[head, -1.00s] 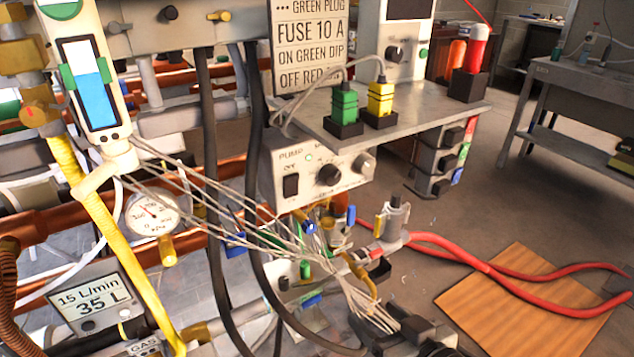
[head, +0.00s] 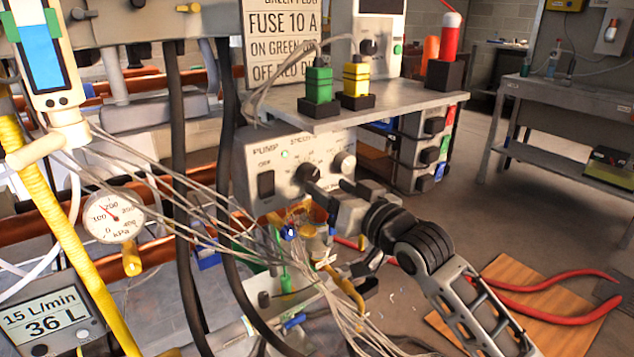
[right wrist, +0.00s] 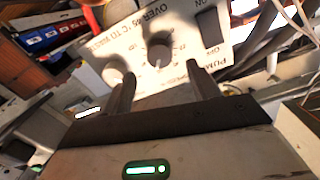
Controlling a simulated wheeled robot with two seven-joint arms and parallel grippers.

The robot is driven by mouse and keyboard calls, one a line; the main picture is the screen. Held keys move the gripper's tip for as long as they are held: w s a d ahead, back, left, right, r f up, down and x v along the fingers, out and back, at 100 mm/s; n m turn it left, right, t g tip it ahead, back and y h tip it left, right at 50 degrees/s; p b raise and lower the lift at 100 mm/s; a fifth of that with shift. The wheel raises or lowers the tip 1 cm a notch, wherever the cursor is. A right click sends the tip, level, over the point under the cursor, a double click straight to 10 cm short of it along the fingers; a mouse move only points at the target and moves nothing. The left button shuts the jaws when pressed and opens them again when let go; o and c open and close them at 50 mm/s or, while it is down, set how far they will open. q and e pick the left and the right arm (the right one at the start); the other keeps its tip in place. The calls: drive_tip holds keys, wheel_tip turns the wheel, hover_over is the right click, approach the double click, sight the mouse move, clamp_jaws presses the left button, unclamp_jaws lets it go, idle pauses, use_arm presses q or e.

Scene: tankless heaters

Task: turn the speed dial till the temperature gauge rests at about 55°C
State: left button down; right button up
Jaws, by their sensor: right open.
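The speed dial (head: 308,174) is a dark round knob on the front of the white pump box (head: 252,165). It also shows in the right wrist view (right wrist: 160,46), with a light pointer mark. My right gripper (head: 328,187) is in front of the box, close to the dial. In the right wrist view its two fingers (right wrist: 160,72) are open, one on each side of the dial, with nothing held between them. I cannot make out a gauge marked in °C. The round gauge (head: 113,215) at left reads in kPa. My left gripper is out of view.
A paler knob (head: 345,162) sits right of the dial, and a black switch (head: 266,184) sits left. Thin pale cables and dark hoses hang left of the box. A shelf (head: 400,97) with green and yellow plugs overhangs it.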

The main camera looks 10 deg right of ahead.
sight(312, 176)
drive_tip(key=x, duration=0.5)
drive_tip(key=shift+w+b, duration=0.15)
drive_tip(key=shift+b, duration=0.2)
drive_tip(key=c, duration=1)
